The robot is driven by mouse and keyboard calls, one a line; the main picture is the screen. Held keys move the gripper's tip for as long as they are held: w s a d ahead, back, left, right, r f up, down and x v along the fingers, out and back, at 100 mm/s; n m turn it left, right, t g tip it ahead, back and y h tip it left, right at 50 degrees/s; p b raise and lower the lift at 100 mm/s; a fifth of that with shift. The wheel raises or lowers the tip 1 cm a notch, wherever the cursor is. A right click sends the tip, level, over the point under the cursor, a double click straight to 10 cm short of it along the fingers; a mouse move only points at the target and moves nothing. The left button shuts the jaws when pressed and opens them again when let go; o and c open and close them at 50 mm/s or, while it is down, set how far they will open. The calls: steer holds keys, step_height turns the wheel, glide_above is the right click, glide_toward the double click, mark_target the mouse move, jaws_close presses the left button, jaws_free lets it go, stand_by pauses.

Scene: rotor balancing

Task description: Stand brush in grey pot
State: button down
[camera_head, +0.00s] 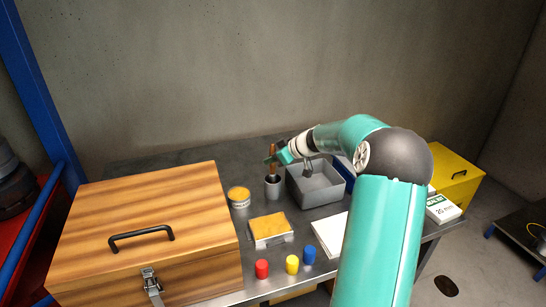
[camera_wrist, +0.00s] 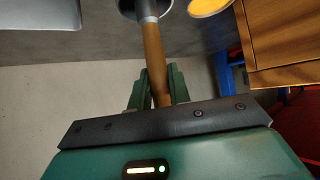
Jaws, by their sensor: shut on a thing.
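The brush (camera_head: 273,153) has a brown wooden handle and a metal ferrule. My gripper (camera_head: 274,158) is shut on its handle. In the wrist view the handle (camera_wrist: 153,50) passes between the two green fingers (camera_wrist: 158,86), and the ferrule end lies within the pot's mouth. The grey pot (camera_head: 272,188) is a small cylinder standing on the table, directly below my gripper. Its rim also shows at the top of the wrist view (camera_wrist: 124,12). The brush looks close to upright in the head view. Its bristles are hidden, and I cannot tell whether they touch the pot's bottom.
A grey tray (camera_head: 316,203) stands right of the pot. A yellow-topped tin (camera_head: 239,197) stands to its left. A yellow-topped block (camera_head: 270,229), red (camera_head: 262,269), yellow (camera_head: 292,264) and blue (camera_head: 309,255) pieces are nearer. A large wooden box (camera_head: 150,215) fills the left.

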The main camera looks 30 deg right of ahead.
steer(key=c, duration=1.2)
jaws_free()
steer(key=shift+c, duration=0.2)
steer(key=v, duration=1.4)
